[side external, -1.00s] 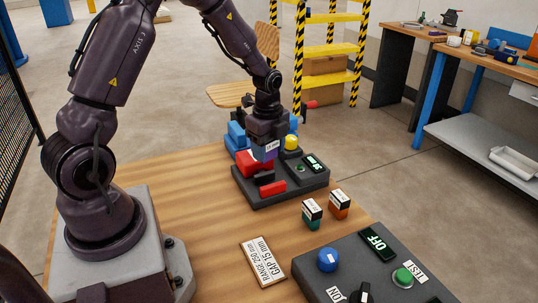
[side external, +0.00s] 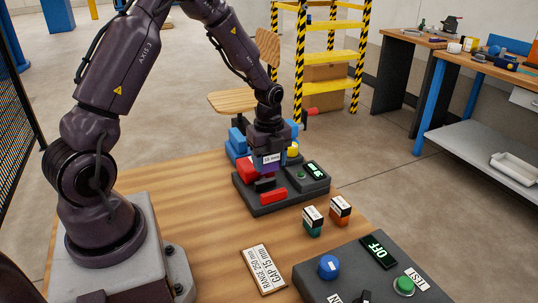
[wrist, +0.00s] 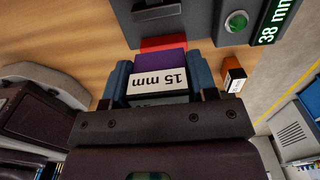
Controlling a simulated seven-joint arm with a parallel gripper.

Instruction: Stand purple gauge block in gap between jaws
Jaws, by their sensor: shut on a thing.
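The purple gauge block (wrist: 160,62) has a white label reading "15 mm" and is held between the blue fingers of my gripper (wrist: 159,80). In the side view the block (side external: 268,169) is under my gripper (side external: 268,158), over the dark fixture (side external: 315,185). The fixture has a red jaw (side external: 240,171) at the back left and a red piece (side external: 273,195) at the front. Whether the block's bottom touches the fixture is hidden. In the wrist view, red shows just beyond the block.
A green block (side external: 312,226) and an orange block (side external: 340,212) stand right of the fixture. A card (side external: 263,269) reading "RANGE 250 mm, GAP 15 mm" lies on the wooden table. A control panel (side external: 330,290) with an "OFF" display is at front right. The fixture's display (wrist: 276,22) shows 38 mm.

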